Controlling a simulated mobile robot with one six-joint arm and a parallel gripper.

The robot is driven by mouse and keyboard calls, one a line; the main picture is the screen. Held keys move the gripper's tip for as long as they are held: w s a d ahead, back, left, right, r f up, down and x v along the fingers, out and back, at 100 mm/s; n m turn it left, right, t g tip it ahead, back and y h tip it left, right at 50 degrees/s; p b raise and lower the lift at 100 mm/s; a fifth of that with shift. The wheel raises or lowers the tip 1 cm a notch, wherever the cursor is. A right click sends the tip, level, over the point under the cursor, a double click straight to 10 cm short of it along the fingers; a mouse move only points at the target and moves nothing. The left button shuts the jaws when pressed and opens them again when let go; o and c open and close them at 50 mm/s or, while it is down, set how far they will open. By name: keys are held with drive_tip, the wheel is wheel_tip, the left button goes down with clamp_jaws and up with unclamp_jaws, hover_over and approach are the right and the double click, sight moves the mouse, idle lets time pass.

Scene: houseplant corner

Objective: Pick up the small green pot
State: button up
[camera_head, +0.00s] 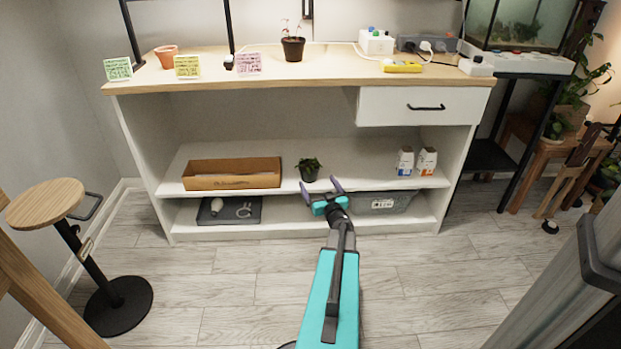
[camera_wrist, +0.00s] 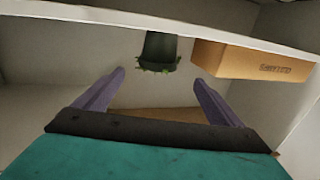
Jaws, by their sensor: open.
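The small green pot (camera_head: 309,177) stands on the middle shelf of the white unit, with a leafy green plant in it. In the wrist view, which appears upside down, the dark green pot (camera_wrist: 160,46) shows at the top centre with its leaves below. My gripper (camera_head: 321,190) is open and empty at the front of the shelf, just in front of the pot and slightly to its right. In the wrist view the purple fingers of my gripper (camera_wrist: 158,77) are spread wide, with the pot beyond and between their tips, apart from both.
A grey bin (camera_head: 385,203) and dark tray (camera_head: 230,210) sit on the bottom shelf. The wooden tabletop (camera_head: 220,90) overhangs the shelf. A stool (camera_head: 45,203) stands left.

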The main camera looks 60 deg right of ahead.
sight(312, 172)
drive_tip(key=shift+s+d, duration=0.1)
idle(0.3)
drive_tip(key=b+x, duration=0.2)
drive_tip(key=x, duration=0.5)
drive_tip(key=shift+w+d+f, duration=0.1)
drive_tip(key=shift+w+d, duration=0.05)
drive_tip(key=shift+w, duration=0.05)
drive_tip(key=shift+w+d+b, duration=0.3)
drive_tip(key=shift+w+d, duration=0.05)
drive_tip(key=shift+w, duration=0.1)
